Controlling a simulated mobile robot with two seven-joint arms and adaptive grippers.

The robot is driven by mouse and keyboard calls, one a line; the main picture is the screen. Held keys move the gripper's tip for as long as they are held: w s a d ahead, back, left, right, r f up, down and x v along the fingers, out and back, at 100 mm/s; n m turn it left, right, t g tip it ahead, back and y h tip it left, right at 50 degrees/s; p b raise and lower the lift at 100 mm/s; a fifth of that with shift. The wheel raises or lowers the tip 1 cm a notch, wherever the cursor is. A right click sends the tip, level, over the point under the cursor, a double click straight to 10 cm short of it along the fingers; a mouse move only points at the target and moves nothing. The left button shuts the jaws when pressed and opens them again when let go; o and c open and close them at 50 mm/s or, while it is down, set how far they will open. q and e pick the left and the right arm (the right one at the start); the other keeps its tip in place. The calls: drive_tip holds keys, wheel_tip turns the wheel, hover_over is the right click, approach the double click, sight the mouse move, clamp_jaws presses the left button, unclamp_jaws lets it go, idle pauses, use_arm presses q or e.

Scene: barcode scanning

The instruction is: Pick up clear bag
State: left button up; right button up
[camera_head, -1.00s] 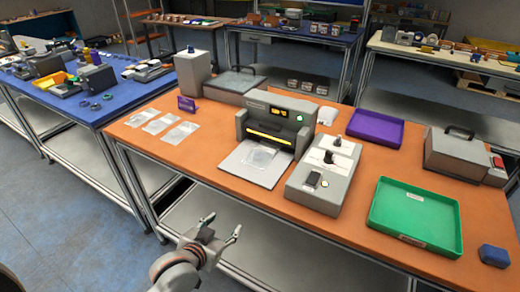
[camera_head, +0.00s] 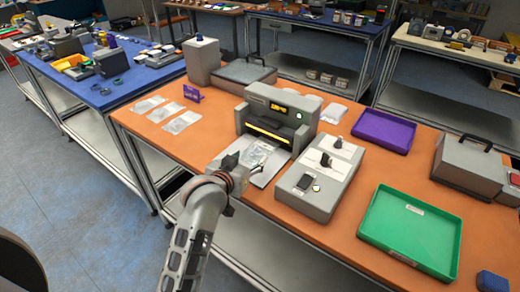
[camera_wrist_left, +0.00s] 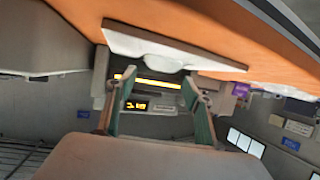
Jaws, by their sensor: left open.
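A clear bag (camera_head: 256,156) lies on the pale plate (camera_head: 270,173) in front of the grey sealing machine (camera_head: 283,110). My left gripper (camera_head: 246,164) is at the near side of that plate and partly covers the plate and bag. In the left wrist view its two fingers (camera_wrist_left: 158,80) are spread with nothing between them. The plate (camera_wrist_left: 190,55) shows just beyond the fingertips there, with a clear bag edge (camera_wrist_left: 160,64) on it. Three more clear bags (camera_head: 166,112) lie flat at the table's left. My right gripper is not in view.
A grey control box (camera_head: 322,180) stands close to the right of the plate. A green tray (camera_head: 410,232), a purple tray (camera_head: 384,131) and a grey case (camera_head: 468,165) are farther right. A purple sign (camera_head: 192,94) stands behind the bags. Orange table (camera_head: 210,140) is bare left of the machine.

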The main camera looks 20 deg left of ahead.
sight(255, 150)
use_arm(q)
drive_tip(key=shift+a+x, duration=0.1)
drive_tip(key=shift+x, duration=1.35)
drive_tip(key=shift+a+x, duration=0.15)
drive_tip(key=shift+x, duration=1.3)
drive_tip(key=shift+w+r, duration=0.1)
drive_tip(key=shift+r, duration=0.05)
drive_tip(key=c, duration=1.2)
drive_tip(key=shift+c, duration=0.6)
drive_tip(key=shift+r, duration=0.1)
